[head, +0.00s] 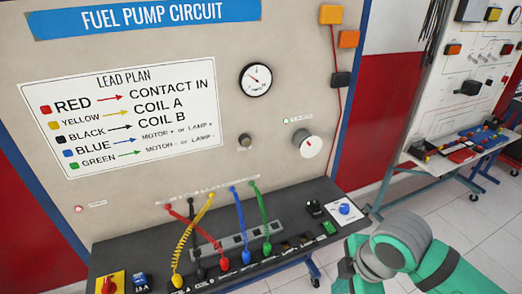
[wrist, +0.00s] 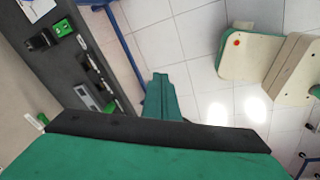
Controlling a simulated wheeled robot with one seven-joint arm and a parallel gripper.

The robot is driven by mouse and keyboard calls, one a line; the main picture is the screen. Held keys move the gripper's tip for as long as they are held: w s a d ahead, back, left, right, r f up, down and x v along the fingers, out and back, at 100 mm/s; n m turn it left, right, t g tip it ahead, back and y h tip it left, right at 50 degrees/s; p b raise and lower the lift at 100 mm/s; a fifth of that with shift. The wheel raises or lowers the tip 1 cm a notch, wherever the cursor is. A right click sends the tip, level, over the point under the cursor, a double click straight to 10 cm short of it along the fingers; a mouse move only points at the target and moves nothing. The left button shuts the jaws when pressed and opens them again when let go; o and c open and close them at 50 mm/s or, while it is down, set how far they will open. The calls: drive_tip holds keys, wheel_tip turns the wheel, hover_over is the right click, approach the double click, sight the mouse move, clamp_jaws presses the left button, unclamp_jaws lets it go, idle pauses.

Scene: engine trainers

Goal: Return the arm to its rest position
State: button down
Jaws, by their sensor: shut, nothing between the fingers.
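My arm (head: 403,242), teal and grey, reaches in at the lower right of the head view, in front of the right end of the dark bench shelf (head: 300,222). In the wrist view my gripper (wrist: 163,92) shows as a narrow teal shape beyond a black bar. It is shut and empty, above the tiled floor and to the right of the bench in that view. In the head view the fingertips cannot be made out clearly.
The fuel pump panel (head: 150,140) stands behind the shelf. Red, yellow, blue and green leads (head: 240,225) run from it to the shelf. A second trainer bench (head: 440,155) stands at right.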

drive_tip(key=w+a+r+m+t+y, duration=0.3)
drive_tip(key=w+a+r+t, duration=0.25)
drive_tip(key=a, duration=0.35)
drive_tip(key=w+a+r+m+t+y, duration=0.2)
drive_tip(key=w+a+r+t+y, duration=0.3)
drive_tip(key=a, duration=0.3)
drive_tip(key=w+a+r+m+t+y, duration=0.2)
drive_tip(key=w+a+r+m+t, duration=0.15)
drive_tip(key=w+a+r, duration=0.4)
drive_tip(key=s+d+f+m+t+h, duration=0.1)
drive_tip(key=s+f+m+h, duration=0.55)
drive_tip(key=f, duration=0.55)
drive_tip(key=s+d+f+m+t+h, duration=0.1)
drive_tip(key=s+f+m+t+h, duration=0.1)
drive_tip(key=s+f+m+h, duration=0.65)
drive_tip(key=s+d+f+n+g+y, duration=0.1)
drive_tip(key=s+f, duration=0.3)
drive_tip(key=s, duration=0.4)
drive_tip(key=s+d+f+n+g+y, duration=0.1)
drive_tip(key=s+f+n, duration=0.2)
drive_tip(key=s, duration=0.5)
drive_tip(key=s+d+f+n+g+y, duration=0.1)
drive_tip(key=s+d+f+n, duration=0.1)
drive_tip(key=s+f, duration=0.3)
drive_tip(key=s, duration=0.3)
drive_tip(key=shift+s+f+n+g+y, duration=0.3)
drive_tip(key=shift+n+g, duration=0.05)
drive_tip(key=shift+g, duration=0.05)
